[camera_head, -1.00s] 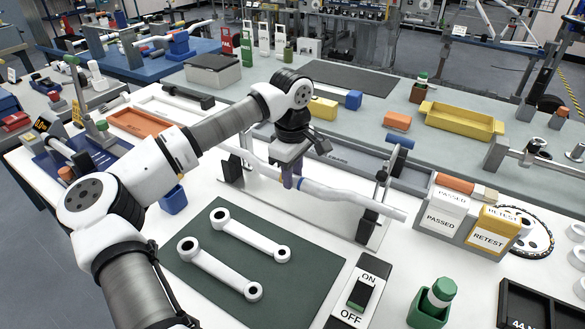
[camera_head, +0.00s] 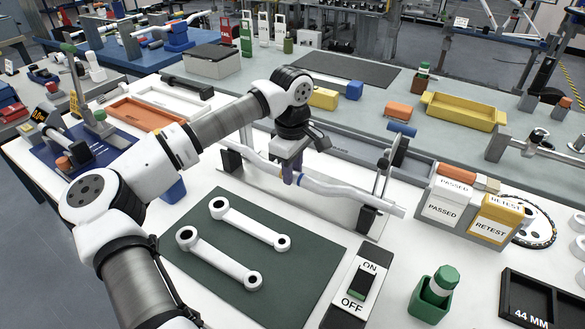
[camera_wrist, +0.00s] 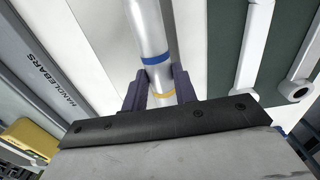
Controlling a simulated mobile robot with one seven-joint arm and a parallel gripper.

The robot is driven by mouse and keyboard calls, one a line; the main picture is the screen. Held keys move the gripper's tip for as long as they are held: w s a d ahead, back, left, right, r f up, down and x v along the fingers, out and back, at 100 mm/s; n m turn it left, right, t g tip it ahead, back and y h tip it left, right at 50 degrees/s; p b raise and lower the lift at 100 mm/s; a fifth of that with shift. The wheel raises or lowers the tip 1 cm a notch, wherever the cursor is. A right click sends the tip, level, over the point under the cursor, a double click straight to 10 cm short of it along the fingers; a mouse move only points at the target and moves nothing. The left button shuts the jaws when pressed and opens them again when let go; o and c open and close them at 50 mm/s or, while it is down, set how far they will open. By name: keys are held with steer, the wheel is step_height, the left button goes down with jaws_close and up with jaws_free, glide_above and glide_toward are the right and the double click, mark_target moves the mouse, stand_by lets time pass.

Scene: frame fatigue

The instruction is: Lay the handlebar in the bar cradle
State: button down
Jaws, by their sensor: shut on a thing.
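The pale handlebar (camera_head: 338,191) is a bent tube. My gripper (camera_head: 293,178) is shut on it from above, near its middle. In the wrist view my gripper (camera_wrist: 157,88) has purple fingers on both sides of the handlebar (camera_wrist: 147,28), between a blue band and an orange band. The bar cradle (camera_head: 285,191) is a pale base plate with dark end blocks, one near each end of the bar. The bar runs lengthwise over it; I cannot tell whether it touches the supports. My gripper and arm hide part of the bar.
A green mat (camera_head: 215,262) with two white crank arms lies in front. An ON/OFF switch (camera_head: 357,292) and a PASSED/RETEST box (camera_head: 462,212) stand to the right. A thin upright with a blue-handled lever (camera_head: 402,130) rises by the cradle's right end. A grey tray (camera_wrist: 45,75) labelled HANDLEBARS lies alongside.

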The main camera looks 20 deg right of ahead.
steer(key=shift+f, duration=0.3)
steer(key=c, duration=1)
jaws_free()
steer(key=shift+c, duration=0.2)
step_height(320, 180, up, 14)
steer(key=b, duration=0.1)
steer(key=shift+s+a+f, duration=0.1)
steer(key=shift+s+f, duration=0.05)
